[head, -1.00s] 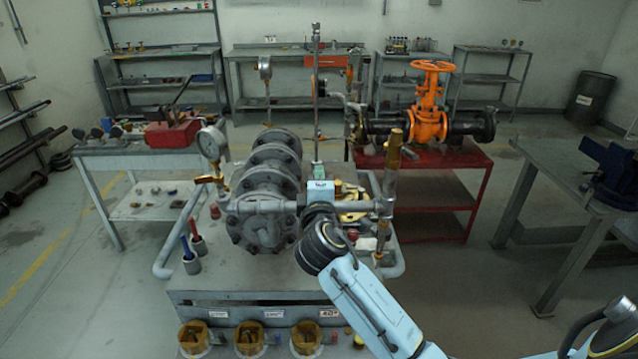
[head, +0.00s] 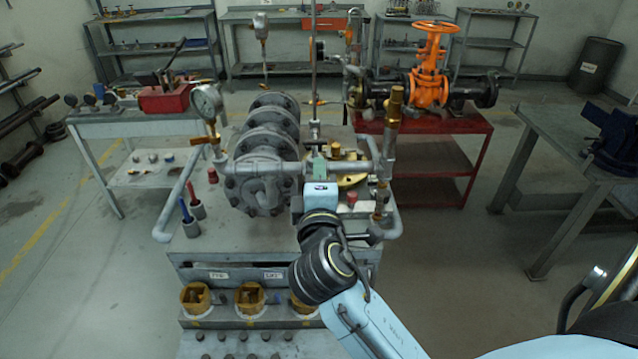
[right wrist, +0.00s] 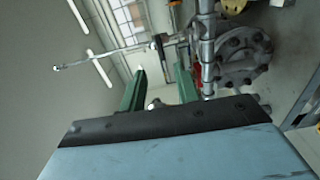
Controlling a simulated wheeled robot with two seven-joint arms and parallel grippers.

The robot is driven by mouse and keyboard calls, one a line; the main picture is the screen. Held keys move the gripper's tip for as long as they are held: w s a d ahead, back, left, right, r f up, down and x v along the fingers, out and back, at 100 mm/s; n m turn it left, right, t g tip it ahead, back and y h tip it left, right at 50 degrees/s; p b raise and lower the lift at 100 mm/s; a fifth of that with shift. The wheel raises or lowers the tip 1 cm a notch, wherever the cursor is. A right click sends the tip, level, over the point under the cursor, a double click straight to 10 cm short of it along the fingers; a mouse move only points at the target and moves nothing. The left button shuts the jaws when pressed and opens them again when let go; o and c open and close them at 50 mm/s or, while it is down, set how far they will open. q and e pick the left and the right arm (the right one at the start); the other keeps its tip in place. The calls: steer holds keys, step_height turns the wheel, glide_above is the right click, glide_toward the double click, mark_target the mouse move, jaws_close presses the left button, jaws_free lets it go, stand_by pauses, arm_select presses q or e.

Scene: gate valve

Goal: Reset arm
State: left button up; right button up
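My right gripper (head: 318,163) is in the middle of the head view, over the workbench cart. It is in front of the horizontal grey pipe of the flanged pipe assembly (head: 265,165). In the right wrist view its two green fingers (right wrist: 160,85) stand apart with a gap between them, and I see nothing held. The pipe and a round bolted flange (right wrist: 242,57) lie to the right beyond the fingers. In the head view I cannot tell whether the fingers touch the pipe. My left gripper is not in view.
A pressure gauge (head: 207,102) and a brass-topped upright pipe (head: 394,115) flank the gripper. An orange gate valve (head: 428,85) stands on a red table (head: 470,124) behind. A grey bench (head: 565,150) is at right. The floor between cart and bench is clear.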

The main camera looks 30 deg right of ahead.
steer(key=shift+s+a, duration=0.2)
steer(key=shift+s, duration=0.15)
steer(key=shift+f, duration=0.1)
steer(key=w+a+f+n+g+y+b, duration=0.1)
steer(key=a+f+y, duration=0.15)
steer(key=f, duration=0.85)
steer(key=w+a+f+g+y, duration=0.1)
steer(key=a+f+g+y, duration=0.15)
steer(key=f, duration=0.95)
steer(key=s+f+m+g+y+b, duration=0.1)
steer(key=s+f, duration=0.3)
steer(key=f, duration=0.5)
steer(key=s+f+g+y, duration=0.2)
steer(key=s+f, duration=0.1)
steer(key=f, duration=0.6)
steer(key=s+f+m+g+y+b, duration=0.15)
steer(key=s+f+m+g, duration=0.35)
steer(key=s+f, duration=1.3)
steer(key=s+d+f+m+g, duration=0.1)
steer(key=s+f+m, duration=0.1)
steer(key=s, duration=0.6)
steer(key=s+d+f+m+g, duration=0.1)
steer(key=s+f, duration=0.3)
steer(key=s, duration=0.5)
steer(key=shift+s+d+f+m+g+b, duration=0.15)
steer(key=shift+d+m+g+b, duration=0.25)
steer(key=shift+m, duration=0.2)
